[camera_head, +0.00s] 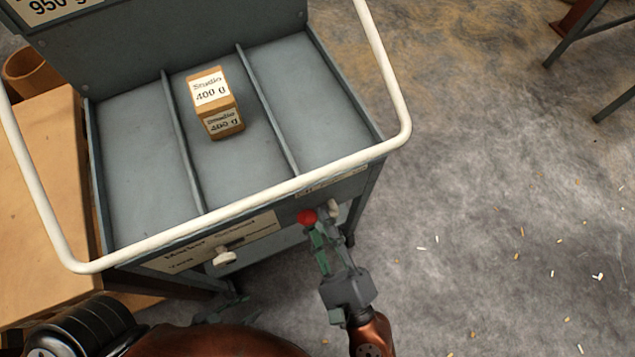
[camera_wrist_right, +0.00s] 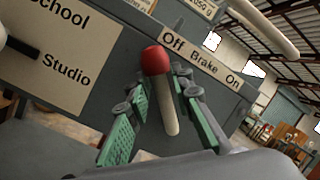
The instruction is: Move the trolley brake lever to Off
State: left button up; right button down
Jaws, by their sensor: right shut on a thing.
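The brake lever has a red knob (camera_head: 307,217) and a pale shaft (camera_wrist_right: 170,112) on the trolley's front panel. In the right wrist view the red knob (camera_wrist_right: 155,60) is at the Off end of the "Off Brake On" label (camera_wrist_right: 202,60), and the shaft slants down to the right. My right gripper (camera_head: 316,232) is shut on the lever, its green fingers on both sides of the shaft in the wrist view. My left gripper (camera_head: 230,305) seems to show low beside the trolley, dark and mostly hidden by my arm; its jaws cannot be made out.
The grey trolley tray (camera_head: 130,160) has three compartments; a brown "Studio 400 g" box (camera_head: 220,120) stands in the middle one. A white rail (camera_head: 240,208) runs around the front. A white knob (camera_head: 225,257) sits by the School/Studio label. Floor to the right is mostly open.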

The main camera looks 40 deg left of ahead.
jog(key=c, duration=1.8)
grip_release()
jog(key=shift+s, duration=0.25)
jog(key=shift+o, duration=0.6)
jog(key=shift+w, duration=0.1)
jog(key=shift+d, duration=0.1)
jog(key=v, duration=1.1)
jog(key=shift+s+d, duration=0.25)
jog(key=shift+d, duration=0.05)
jog(key=shift+f, duration=0.15)
